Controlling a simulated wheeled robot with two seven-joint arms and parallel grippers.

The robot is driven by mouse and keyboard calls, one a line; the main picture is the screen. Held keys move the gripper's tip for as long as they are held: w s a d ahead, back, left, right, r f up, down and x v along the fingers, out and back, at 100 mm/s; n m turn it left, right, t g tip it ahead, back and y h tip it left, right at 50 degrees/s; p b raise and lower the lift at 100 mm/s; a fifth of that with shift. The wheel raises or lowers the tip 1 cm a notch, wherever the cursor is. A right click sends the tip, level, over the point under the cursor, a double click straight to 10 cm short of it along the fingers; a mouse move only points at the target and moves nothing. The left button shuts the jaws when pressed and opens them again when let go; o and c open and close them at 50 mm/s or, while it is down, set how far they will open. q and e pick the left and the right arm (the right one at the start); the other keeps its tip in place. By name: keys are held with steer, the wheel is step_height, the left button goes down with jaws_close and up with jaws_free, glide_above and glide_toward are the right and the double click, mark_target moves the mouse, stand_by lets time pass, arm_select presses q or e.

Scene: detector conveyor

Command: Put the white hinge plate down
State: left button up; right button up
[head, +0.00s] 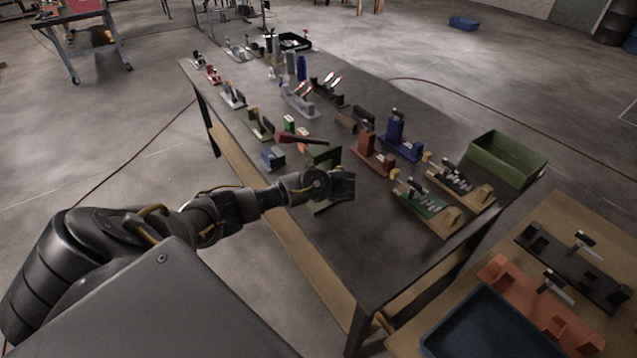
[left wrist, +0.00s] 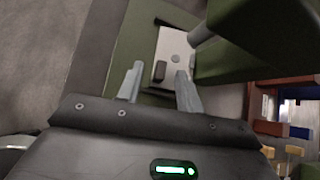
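The white hinge plate (left wrist: 173,48) shows in the left wrist view, lying against a green fixture (left wrist: 128,52). It has a dark block on its near part and a small round hole or pin. My left gripper (left wrist: 159,74) is open, its two grey fingers apart, with the plate just beyond and between the fingertips. I cannot tell whether a finger touches it. In the head view my left gripper (head: 343,186) is over the table's near edge at the green fixture (head: 323,156), partly covering it. The plate is hidden there. My right gripper is not in view.
The long dark table (head: 335,235) holds several fixtures, including a brown-red one (head: 372,158), a blue one (head: 398,140) and a green one with metal parts (head: 425,208). A green bin (head: 508,158) stands at the right end. Bare tabletop lies right of my gripper.

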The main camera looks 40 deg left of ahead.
arm_select(q)
steer(key=shift+c, duration=0.5)
jaws_close()
steer(key=shift+s, duration=0.1)
steer(key=shift+r+b, duration=0.2)
steer(key=shift+b, duration=0.1)
step_height(320, 180, up, 7)
steer(key=s+a, duration=0.2)
steer(key=s, duration=0.7)
steer(key=s+a+b, duration=0.1)
steer(key=s+a, duration=0.2)
steer(key=s, duration=0.7)
steer(key=shift+a+f, duration=0.2)
steer(key=shift+a, duration=0.15)
